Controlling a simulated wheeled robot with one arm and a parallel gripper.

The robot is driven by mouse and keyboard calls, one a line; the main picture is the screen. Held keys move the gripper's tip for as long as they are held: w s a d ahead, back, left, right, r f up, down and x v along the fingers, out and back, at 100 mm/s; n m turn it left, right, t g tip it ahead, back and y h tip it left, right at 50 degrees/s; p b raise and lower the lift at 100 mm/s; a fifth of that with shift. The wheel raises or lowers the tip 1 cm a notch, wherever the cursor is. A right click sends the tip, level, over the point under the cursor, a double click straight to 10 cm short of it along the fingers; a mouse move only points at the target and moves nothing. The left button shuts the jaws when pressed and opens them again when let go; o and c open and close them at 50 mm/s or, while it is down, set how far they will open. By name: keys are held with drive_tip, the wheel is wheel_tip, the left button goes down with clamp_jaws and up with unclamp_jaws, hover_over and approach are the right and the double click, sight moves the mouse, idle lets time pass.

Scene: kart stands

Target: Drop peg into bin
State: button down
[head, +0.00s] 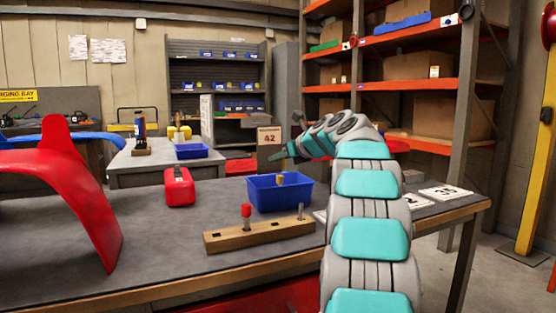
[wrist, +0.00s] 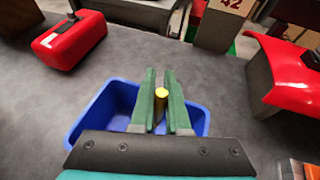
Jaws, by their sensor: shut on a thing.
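The blue bin (head: 268,198) stands on the grey table, with its open top facing up. My gripper (head: 284,153) is above the bin in the head view. In the wrist view, the green fingers of my gripper (wrist: 161,75) are shut on a short yellow peg (wrist: 161,97), over the blue bin (wrist: 88,122). In the head view a yellow peg (head: 280,179) shows below the fingertips, against the bin's opening. The bin's floor is mostly hidden by the fingers and its walls.
A wooden block (head: 258,236) with a red-topped peg (head: 246,210) and a grey metal pin stands in front of the bin. A red canister (head: 179,187) stands to the left. A red curved panel (head: 75,180) fills the far left. White number cards lie at right.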

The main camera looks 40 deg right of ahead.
drive_tip(key=shift+r, duration=0.1)
drive_tip(key=c, duration=0.8)
unclamp_jaws()
drive_tip(key=shift+c, duration=0.2)
drive_tip(key=v, duration=0.7)
drive_tip(key=shift+s+p, duration=0.3)
drive_tip(key=shift+s, duration=0.1)
drive_tip(key=shift+r, duration=0.1)
